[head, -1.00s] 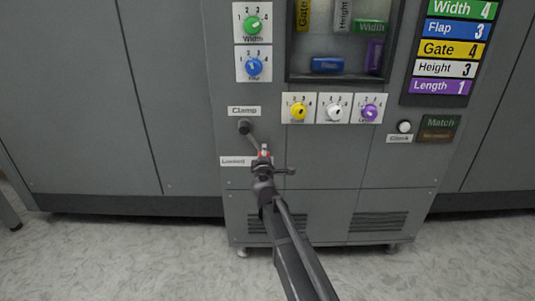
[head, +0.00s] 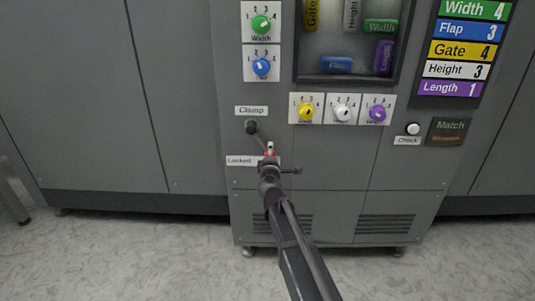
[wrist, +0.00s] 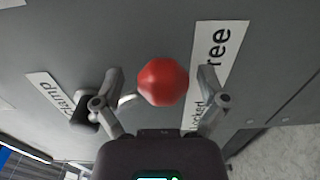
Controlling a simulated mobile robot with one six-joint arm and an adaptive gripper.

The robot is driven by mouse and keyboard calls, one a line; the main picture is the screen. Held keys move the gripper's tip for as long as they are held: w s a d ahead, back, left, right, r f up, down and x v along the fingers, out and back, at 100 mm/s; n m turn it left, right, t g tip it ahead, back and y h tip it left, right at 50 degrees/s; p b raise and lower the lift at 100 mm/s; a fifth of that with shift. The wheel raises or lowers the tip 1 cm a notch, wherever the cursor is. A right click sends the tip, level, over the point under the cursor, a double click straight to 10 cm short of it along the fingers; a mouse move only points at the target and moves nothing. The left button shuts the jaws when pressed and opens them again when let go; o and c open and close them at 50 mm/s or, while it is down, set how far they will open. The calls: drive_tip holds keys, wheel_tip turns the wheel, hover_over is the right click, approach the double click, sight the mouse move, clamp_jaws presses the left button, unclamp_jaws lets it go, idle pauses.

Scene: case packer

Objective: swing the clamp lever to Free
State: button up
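The clamp lever has a dark pivot (head: 251,127) under the "Clamp" label (head: 251,111). Its thin rod slants down and right to a red ball knob (wrist: 162,82), mostly hidden by my gripper (head: 270,155) in the head view. In the wrist view my gripper (wrist: 162,74) is open, with one finger on each side of the knob and gaps showing. A "Locked" label (head: 241,160) is left of the knob in the head view. In the wrist view a label ending in "ree" (wrist: 220,45) is partly hidden behind the right finger.
Knobs for Width (head: 260,25), a blue dial (head: 261,67), and yellow, white and purple dials (head: 342,112) sit above the lever. A check button (head: 413,129) is to the right. The cabinet face around the lever is flat and clear.

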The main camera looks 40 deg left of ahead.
idle(0.3)
drive_tip(key=shift+s+d, duration=0.4)
drive_tip(key=v, duration=1.1)
